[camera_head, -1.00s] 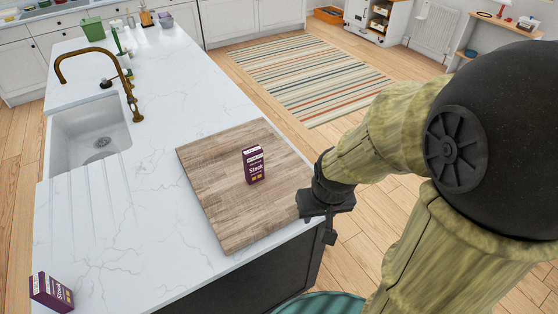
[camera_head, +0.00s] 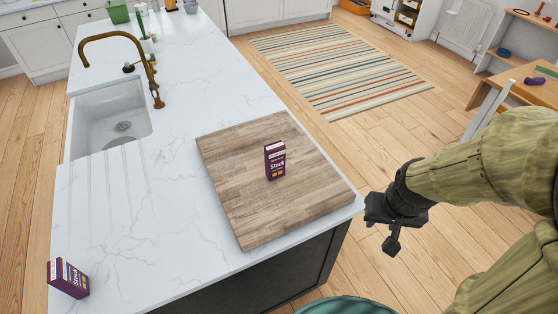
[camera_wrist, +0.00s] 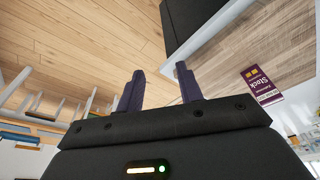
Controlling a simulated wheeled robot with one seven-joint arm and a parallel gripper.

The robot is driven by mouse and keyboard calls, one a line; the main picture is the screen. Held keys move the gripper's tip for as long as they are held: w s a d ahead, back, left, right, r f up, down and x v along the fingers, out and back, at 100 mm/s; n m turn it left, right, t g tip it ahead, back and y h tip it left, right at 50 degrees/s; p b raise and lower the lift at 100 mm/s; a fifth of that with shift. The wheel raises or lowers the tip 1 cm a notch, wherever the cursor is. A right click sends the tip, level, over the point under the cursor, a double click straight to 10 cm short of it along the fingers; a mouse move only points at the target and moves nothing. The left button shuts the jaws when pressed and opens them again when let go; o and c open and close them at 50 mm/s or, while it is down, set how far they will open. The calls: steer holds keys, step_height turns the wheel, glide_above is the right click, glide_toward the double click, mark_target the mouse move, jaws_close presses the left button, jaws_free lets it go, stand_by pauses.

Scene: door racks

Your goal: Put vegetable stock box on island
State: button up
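A purple vegetable stock box (camera_head: 275,160) stands upright on a wooden board on the white island (camera_head: 205,255). It also shows in the wrist view (camera_wrist: 261,86), to the right of my fingers. A second purple stock box (camera_head: 68,278) stands at the island's front left corner. My gripper (camera_head: 392,243) is off the island's right edge, apart from both boxes. In the wrist view my gripper (camera_wrist: 158,88) has its two fingers spread, with nothing between them.
The wooden board (camera_head: 240,215) lies near the island's right edge. A sink (camera_head: 110,115) with a brass tap (camera_head: 150,75) is at the left. A striped rug (camera_head: 345,70) lies on the floor beyond. A wooden table (camera_head: 530,85) stands at the right.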

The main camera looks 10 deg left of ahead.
steer(key=o, duration=0.5)
steer(key=shift+w, duration=0.1)
steer(key=o, duration=0.5)
steer(key=w+f+t, duration=0.1)
steer(key=w, duration=0.1)
steer(key=w+a+f+n+t, duration=0.1)
steer(key=w, duration=0.2)
steer(key=w+a+f+n+t, duration=0.1)
steer(key=w+f, duration=0.1)
steer(key=w, duration=0.1)
steer(key=shift+a+f+y, duration=0.1)
steer(key=shift+a+y, duration=0.1)
steer(key=shift+y, duration=0.1)
steer(key=shift+c, duration=0.2)
steer(key=w+a+f+n+t+y, duration=0.2)
steer(key=w+a+f+t, duration=0.15)
steer(key=w+a, duration=0.2)
steer(key=s+a+n+t+y, duration=0.1)
steer(key=a+n+t+y, duration=0.2)
steer(key=a+t+y, duration=0.2)
steer(key=shift+s+a+f+y, duration=0.3)
steer(key=shift+a+y, duration=1.3)
steer(key=shift+a, duration=1.15)
steer(key=shift+a+b, duration=0.1)
steer(key=shift+b, duration=0.35)
